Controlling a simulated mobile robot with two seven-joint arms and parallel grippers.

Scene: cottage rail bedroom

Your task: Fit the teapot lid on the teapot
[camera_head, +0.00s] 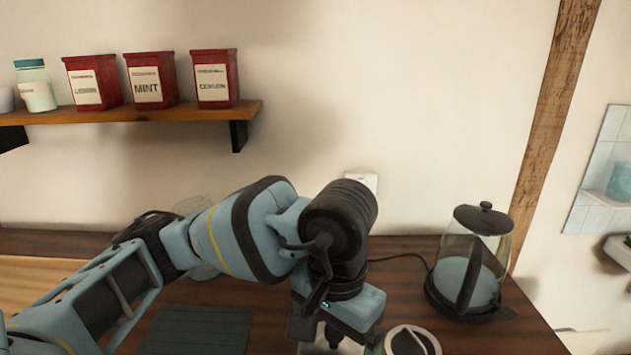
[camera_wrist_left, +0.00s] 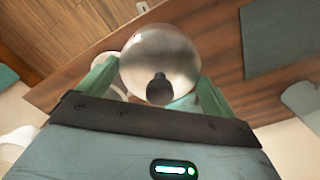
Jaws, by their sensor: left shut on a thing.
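A shiny, round metal lid with a black knob (camera_wrist_left: 159,52) sits between the green fingers of my left gripper (camera_wrist_left: 158,76) in the left wrist view. The gripper is shut on this lid. In the head view the wrist hides the lid. A round, pale-rimmed vessel with a dark middle (camera_head: 433,341) stands at the bottom edge, just right of the gripper. It may be the teapot, but it is cut off and I cannot tell. A pale edge also shows behind the left finger in the wrist view. My right gripper is not in view.
A glass kettle with a black lid (camera_head: 487,219) stands on the wooden counter (camera_head: 405,275) at the right. A dark mat (camera_head: 195,330) lies at the left, beneath my arm. Red tins (camera_head: 214,80) stand on a wall shelf. A clear glass (camera_head: 192,207) is partly hidden behind my arm.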

